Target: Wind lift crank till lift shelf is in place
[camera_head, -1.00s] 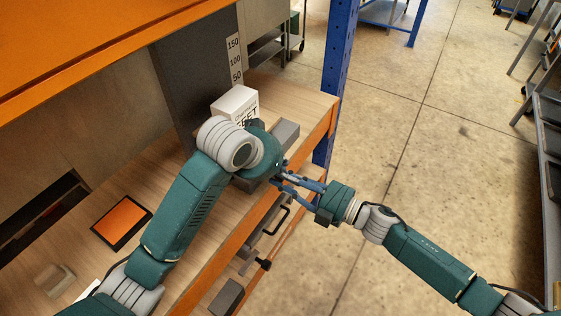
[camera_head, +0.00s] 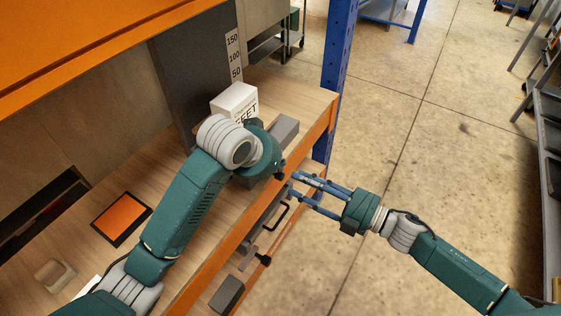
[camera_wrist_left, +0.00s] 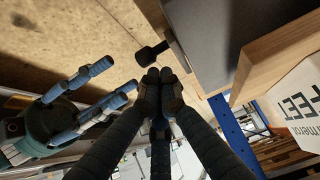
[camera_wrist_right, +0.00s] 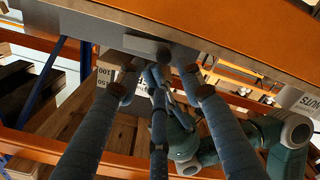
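A dark crank knob (camera_wrist_left: 152,53) on a short shaft sticks out beside a grey block (camera_wrist_left: 205,35) in the left wrist view. My left gripper (camera_wrist_left: 158,74) has its fingertips together just short of the knob, with nothing visible between them. In the head view its fingers are hidden by my wrist. My right gripper (camera_head: 296,186) is open and empty beside the left one; its spread fingers show in the right wrist view (camera_wrist_right: 162,91). A grey upright panel (camera_head: 180,85) carries a height scale (camera_head: 234,55) marked 50, 100 and 150. I cannot tell which surface is the lift shelf.
A white box (camera_head: 233,101) stands on the wooden bench (camera_head: 305,95). Black-handled drawers or fittings (camera_head: 282,215) sit below its orange edge. A blue post (camera_head: 338,60) rises behind. An orange-topped tablet (camera_head: 121,219) lies at left. The floor at right is open.

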